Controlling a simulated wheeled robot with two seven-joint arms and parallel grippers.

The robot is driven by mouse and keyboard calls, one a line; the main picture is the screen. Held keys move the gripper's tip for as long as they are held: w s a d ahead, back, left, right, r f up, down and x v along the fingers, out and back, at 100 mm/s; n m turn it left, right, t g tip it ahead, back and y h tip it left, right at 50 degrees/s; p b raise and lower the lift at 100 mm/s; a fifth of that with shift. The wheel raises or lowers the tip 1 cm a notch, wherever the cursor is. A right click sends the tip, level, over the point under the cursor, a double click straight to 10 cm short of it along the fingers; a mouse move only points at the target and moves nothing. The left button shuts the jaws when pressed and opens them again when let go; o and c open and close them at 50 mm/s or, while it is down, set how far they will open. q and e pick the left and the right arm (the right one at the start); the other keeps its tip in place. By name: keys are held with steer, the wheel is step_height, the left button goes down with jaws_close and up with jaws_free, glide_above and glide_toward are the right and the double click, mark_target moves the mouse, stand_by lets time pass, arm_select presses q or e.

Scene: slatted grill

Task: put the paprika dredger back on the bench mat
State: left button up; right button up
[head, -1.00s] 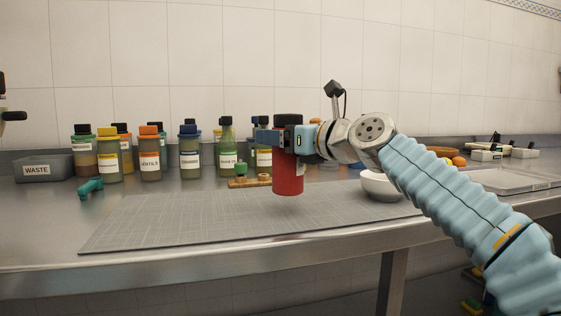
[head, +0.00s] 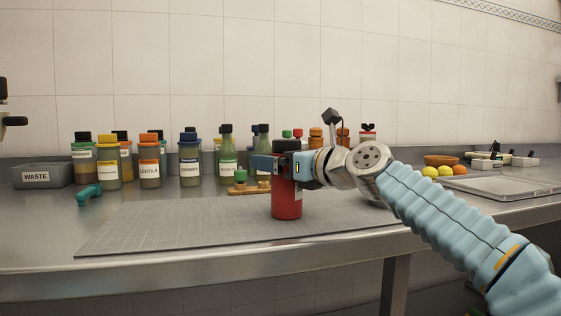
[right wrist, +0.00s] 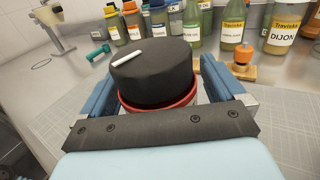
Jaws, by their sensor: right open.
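The paprika dredger (head: 287,200), a red cylinder with a black lid, stands upright on the grey gridded bench mat (head: 170,228), near its right part. Its base appears to touch the mat. My right gripper (head: 284,166) is around its upper part, with a blue finger on each side. In the right wrist view the black lid (right wrist: 152,72) with a white mark sits between the two fingers, which are open. The dredger's lower body is hidden there. My left gripper is not in view.
Several labelled bottles and jars (head: 149,165) stand behind the mat. A grey waste bin (head: 42,175) and a teal tool (head: 88,193) are at left. A wooden board (head: 248,188) lies behind the mat. Fruit (head: 445,170) and a tray (head: 500,184) are at right. The mat's left half is clear.

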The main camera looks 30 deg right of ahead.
steer(key=shift+r, duration=0.1)
steer(key=v, duration=1.2)
steer(key=shift+p, duration=0.3)
